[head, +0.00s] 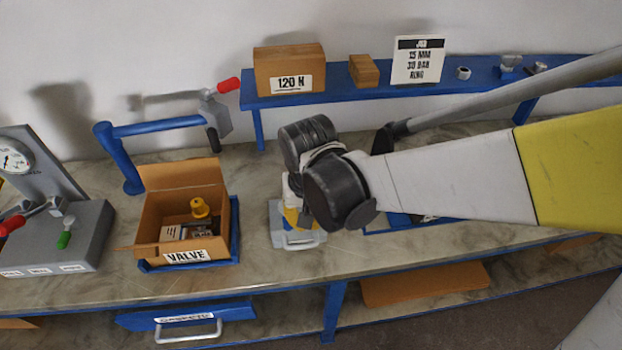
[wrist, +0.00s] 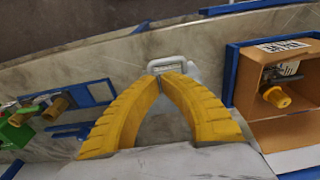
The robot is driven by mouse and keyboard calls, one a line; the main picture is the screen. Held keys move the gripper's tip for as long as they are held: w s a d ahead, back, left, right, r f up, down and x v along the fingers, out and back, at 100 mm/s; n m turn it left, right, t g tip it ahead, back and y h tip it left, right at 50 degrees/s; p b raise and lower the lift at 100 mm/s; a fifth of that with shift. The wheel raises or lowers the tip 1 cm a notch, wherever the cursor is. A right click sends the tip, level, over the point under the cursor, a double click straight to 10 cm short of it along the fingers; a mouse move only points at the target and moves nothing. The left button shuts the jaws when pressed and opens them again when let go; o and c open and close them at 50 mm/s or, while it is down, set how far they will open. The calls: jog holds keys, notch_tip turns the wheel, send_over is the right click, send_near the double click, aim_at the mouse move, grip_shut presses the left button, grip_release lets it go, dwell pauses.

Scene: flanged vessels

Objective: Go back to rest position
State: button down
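My gripper (wrist: 165,79) shows in the wrist view as two yellow ribbed fingers whose tips meet, with nothing visible between them. In the head view my gripper (head: 291,216) is mostly hidden behind my dark wrist joint and points down over the bench. Beneath it is a light grey item with a handle (head: 305,243), which also shows past the fingertips in the wrist view (wrist: 166,64). I cannot tell whether the fingers touch it.
An open cardboard box labelled VALVE (head: 147,247) stands left of my gripper, with a yellow-capped part (head: 199,208) inside. A blue stand with a red-handled valve (head: 228,86) rises behind it. A gauge rig (head: 70,235) is far left. A blue shelf (head: 300,97) runs behind.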

jog(key=s+d+r+m+t+b, duration=0.1)
jog(key=s+d+r+t+b, duration=0.1)
jog(key=d, duration=0.9)
jog(key=s+d+r+m+t+b, duration=0.1)
jog(key=d+t+b, duration=0.3)
jog(key=d, duration=0.8)
jog(key=s+r+b, duration=0.1)
jog(key=b, duration=0.1)
jog(key=shift+s+d+m+b, duration=0.2)
jog(key=shift+s+m+b, duration=0.1)
jog(key=shift+b, duration=0.1)
jog(key=shift+f, duration=0.1)
dwell(0.7)
